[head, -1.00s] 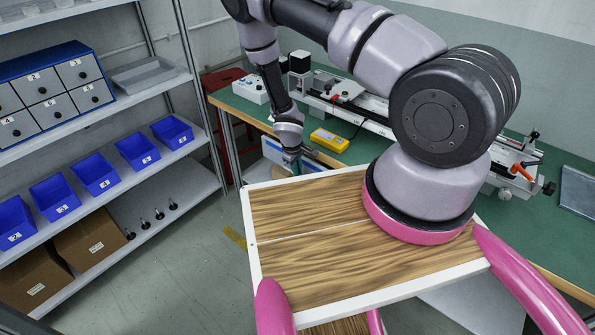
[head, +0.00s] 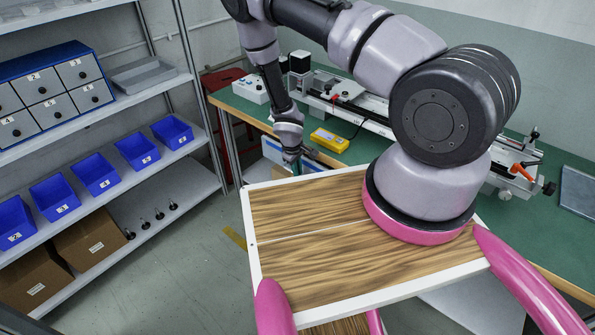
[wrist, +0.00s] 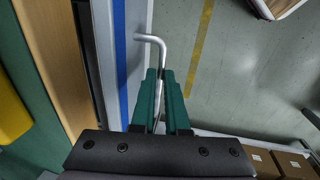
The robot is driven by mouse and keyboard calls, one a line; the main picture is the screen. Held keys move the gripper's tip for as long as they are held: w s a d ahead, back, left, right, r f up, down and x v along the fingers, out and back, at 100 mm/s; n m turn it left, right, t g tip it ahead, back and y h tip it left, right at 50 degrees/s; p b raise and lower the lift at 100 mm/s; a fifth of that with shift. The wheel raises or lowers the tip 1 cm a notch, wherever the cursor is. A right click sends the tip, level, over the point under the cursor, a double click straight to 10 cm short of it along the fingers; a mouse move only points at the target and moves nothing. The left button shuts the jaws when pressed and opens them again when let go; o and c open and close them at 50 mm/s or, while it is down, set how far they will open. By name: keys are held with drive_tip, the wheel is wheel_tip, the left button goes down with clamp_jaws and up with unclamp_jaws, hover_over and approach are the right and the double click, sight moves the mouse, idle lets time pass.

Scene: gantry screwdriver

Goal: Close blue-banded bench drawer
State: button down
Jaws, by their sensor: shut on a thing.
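The bench drawer's front (wrist: 136,20) is pale with a blue band (wrist: 122,60) along it in the wrist view. A bent silver bar handle (wrist: 150,38) stands out from this front. My gripper (wrist: 160,90), with green fingers, is shut on the handle, and the bar runs down between the fingers. In the head view my gripper (head: 292,160) is at the blue-banded drawer (head: 272,150) under the bench's near edge. My arm and wooden top hide part of the drawer there. In the wrist view the front stands a little out from the bench's wooden edge (wrist: 55,60).
The green bench (head: 365,152) carries a yellow device (head: 329,140), a white box (head: 251,89) and a long rail fixture. A shelf unit with blue bins (head: 138,152) and cardboard boxes stands left. Grey floor (head: 180,250) is clear between them.

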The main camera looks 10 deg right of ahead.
sight(305, 159)
idle(0.5)
drive_tip(key=shift+w+d, duration=0.7)
drive_tip(key=shift+d, duration=0.25)
drive_tip(key=shift+w+d, duration=0.65)
drive_tip(key=shift+d, duration=0.3)
drive_tip(key=c, duration=0.9)
unclamp_jaws()
drive_tip(key=shift+d, duration=0.1)
